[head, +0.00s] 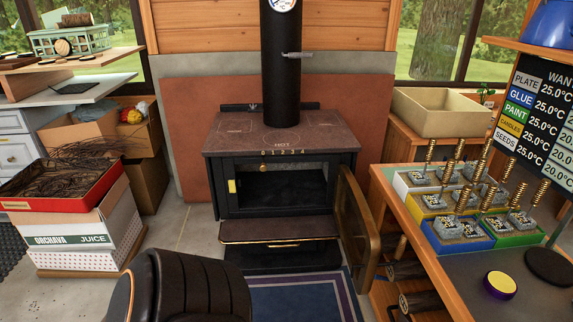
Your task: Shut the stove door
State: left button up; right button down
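The black stove (285,145) stands at the middle of the head view, with a flue pipe rising from its top. Its firebox opening is uncovered and the inside looks dark and empty. The stove door (357,232) is open, hinged at the right side of the opening and swung out toward me. It shows nearly edge-on, with a brass-coloured frame around its pane. Neither of my grippers is in view, and nothing touches the door.
A dark, rounded, padded form (200,287) fills the lower left foreground. A wooden counter (395,190) with weights in coloured trays stands close right of the door, firewood below it. Stacked boxes (75,225) stand left. A blue rug (300,300) lies before the stove.

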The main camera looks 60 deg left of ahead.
aim_at(359, 235)
jog(key=u, duration=1.15)
jog(key=k+u, duration=0.1)
jog(key=u, duration=0.3)
jog(key=l+u, duration=0.1)
jog(key=u, duration=0.3)
jog(key=k+u, duration=0.15)
jog(key=u, duration=0.2)
